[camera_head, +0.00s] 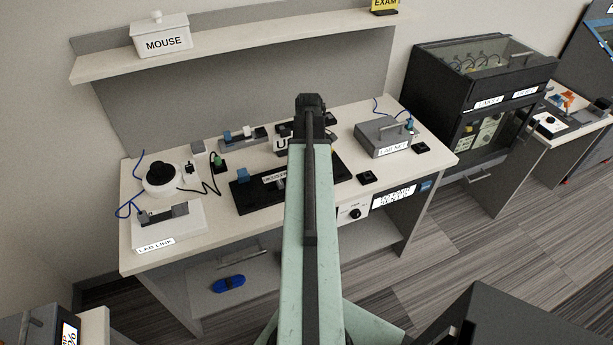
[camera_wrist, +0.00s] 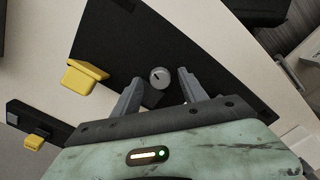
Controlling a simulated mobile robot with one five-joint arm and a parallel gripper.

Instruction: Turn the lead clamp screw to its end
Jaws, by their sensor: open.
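A small round grey screw head with a dark slot, which looks like the lead clamp screw (camera_wrist: 159,76), stands on a black board (camera_wrist: 205,45) in the wrist view. My gripper (camera_wrist: 160,82) is open, with one finger on each side of the screw and a visible gap to both. I cannot tell how high the fingertips are above the board. In the head view the black board (camera_head: 325,168) lies on the workbench, partly behind my arm. My arm hides the screw and the fingers there.
On the workbench (camera_head: 235,237) are a grey LAB NET box (camera_head: 376,138) at right and a white LAB LINK unit (camera_head: 190,222) at left. A shelf (camera_head: 240,46) hangs behind.

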